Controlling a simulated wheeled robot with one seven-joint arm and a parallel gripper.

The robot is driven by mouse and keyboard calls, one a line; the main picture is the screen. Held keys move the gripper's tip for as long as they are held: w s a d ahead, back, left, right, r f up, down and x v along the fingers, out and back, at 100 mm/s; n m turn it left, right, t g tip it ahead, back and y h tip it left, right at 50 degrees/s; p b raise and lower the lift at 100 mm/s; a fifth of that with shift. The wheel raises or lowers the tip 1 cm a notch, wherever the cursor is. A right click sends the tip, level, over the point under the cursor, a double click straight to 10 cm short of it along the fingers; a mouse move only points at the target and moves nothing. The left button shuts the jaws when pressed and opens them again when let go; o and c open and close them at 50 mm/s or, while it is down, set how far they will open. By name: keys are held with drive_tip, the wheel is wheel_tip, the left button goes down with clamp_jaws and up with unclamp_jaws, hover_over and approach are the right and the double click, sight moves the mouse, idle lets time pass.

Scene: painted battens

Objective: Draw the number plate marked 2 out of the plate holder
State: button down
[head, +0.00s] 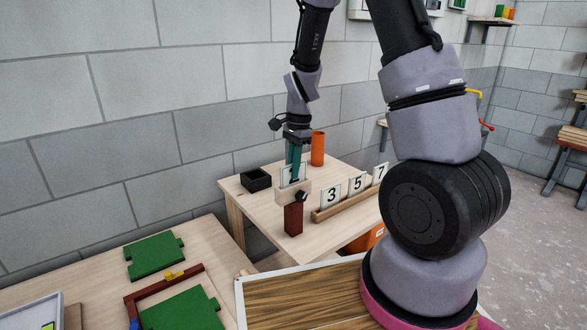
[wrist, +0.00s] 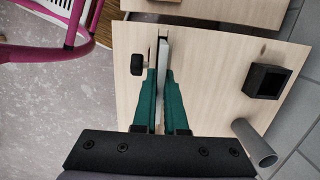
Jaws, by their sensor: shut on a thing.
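My gripper (head: 295,172) is shut on a white number plate (head: 302,174), with a green finger on each side. The fingers cover most of its dark digit, so I cannot read it for certain. In the wrist view the plate (wrist: 164,56) shows edge-on between the fingertips (wrist: 160,75), with the black knob (wrist: 136,65) to the left.
A black open box (head: 256,180) and an orange cylinder (head: 318,148) stand behind on the pale table (head: 262,212). Green pieces (head: 154,256) lie on the nearer bench.

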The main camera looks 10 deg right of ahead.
drive_tip(key=shift+r, duration=0.15)
drive_tip(key=shift+r, duration=3.15)
drive_tip(key=shift+r, duration=0.1)
drive_tip(key=shift+r, duration=1.4)
